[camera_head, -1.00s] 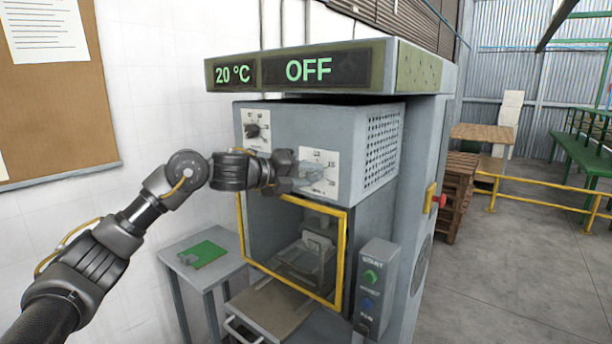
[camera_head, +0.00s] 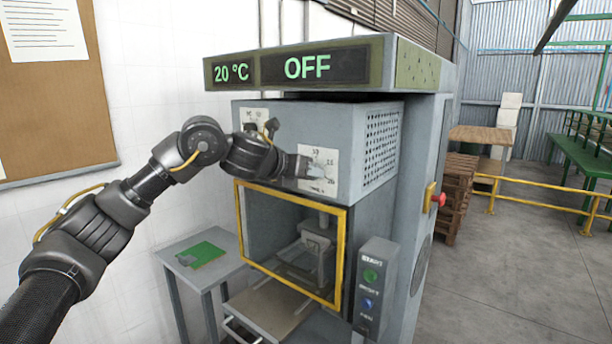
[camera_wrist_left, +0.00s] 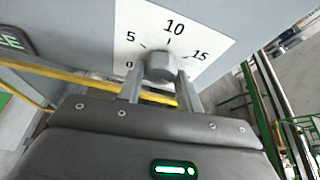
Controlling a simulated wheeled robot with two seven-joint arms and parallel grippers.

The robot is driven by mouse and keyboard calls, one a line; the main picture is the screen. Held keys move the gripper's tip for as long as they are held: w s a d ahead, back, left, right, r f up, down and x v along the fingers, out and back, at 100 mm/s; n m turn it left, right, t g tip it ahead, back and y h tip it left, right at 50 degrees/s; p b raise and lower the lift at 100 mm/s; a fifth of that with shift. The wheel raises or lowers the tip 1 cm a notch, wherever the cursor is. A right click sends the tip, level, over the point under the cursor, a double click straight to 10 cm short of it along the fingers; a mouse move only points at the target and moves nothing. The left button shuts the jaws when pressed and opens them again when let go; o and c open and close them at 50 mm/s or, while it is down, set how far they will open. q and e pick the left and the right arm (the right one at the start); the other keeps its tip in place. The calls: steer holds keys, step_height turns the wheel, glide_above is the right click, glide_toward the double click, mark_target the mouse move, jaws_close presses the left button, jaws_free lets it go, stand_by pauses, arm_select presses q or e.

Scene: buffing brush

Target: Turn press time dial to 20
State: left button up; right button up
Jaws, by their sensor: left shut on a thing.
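The press time dial (camera_wrist_left: 161,67) is a grey knob on a white scale plate (camera_wrist_left: 198,38). In the left wrist view the marks 0, 5, 10 and 15 show; the knob's pointer setting is not clear. In the head view the plate (camera_head: 331,157) is on the press's upper front, with the knob mostly hidden by my gripper. My left gripper (camera_head: 306,169) reaches it from the left, sloping down. In the wrist view its two fingers (camera_wrist_left: 160,83) are either side of the knob, shut on it. My right gripper is not in view.
The press (camera_head: 300,135) has a display (camera_head: 308,67) reading 20 °C and OFF. A second dial (camera_head: 270,126) sits up left, partly behind my arm. Below are a yellow-framed opening (camera_head: 345,255) and a button box (camera_head: 375,290). A small table (camera_head: 180,245) stands left.

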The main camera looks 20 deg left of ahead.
arm_select(q)
steer(key=shift+f+m+y, duration=0.1)
steer(key=shift+m+y, duration=0.3)
stand_by(0.4)
steer(key=o, duration=1)
steer(key=shift+s, duration=0.1)
steer(key=b+v, duration=0.4)
steer(key=v, duration=0.6)
steer(key=shift+s+a, duration=0.15)
steer(key=shift+s, duration=0.15)
